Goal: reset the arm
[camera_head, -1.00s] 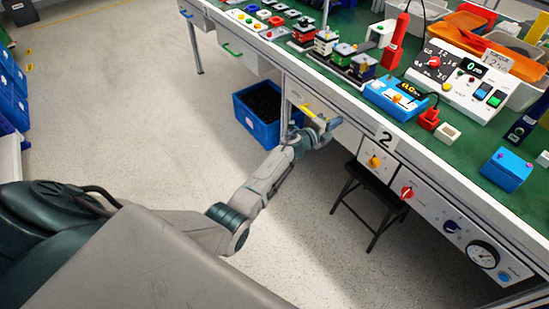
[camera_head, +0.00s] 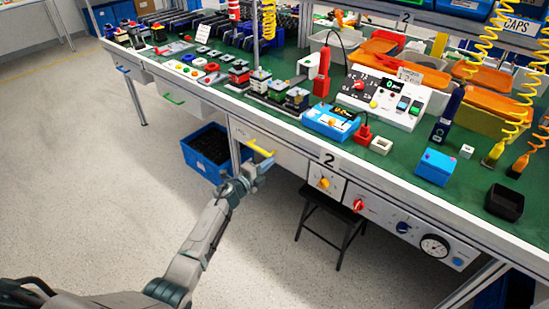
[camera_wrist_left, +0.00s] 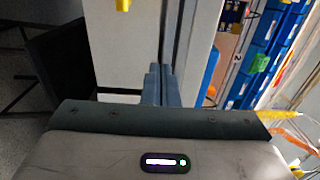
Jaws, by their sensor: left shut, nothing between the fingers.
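My left gripper (camera_head: 264,166) is shut and empty. It is in front of the workbench's front edge, just below the yellow drawer handle (camera_head: 260,148). In the left wrist view its two fingers (camera_wrist_left: 160,84) are together, with pale bench panels behind them. On the bench front, to the right of the gripper, is a row of panels with a yellow-orange rotary knob (camera_head: 323,183), a red rotary knob (camera_head: 358,205) and a dark blue knob (camera_head: 403,228). My right gripper is not in view.
A blue bin (camera_head: 207,150) sits under the bench, and a black stool (camera_head: 335,215) stands below the panels. The floor at left is clear.

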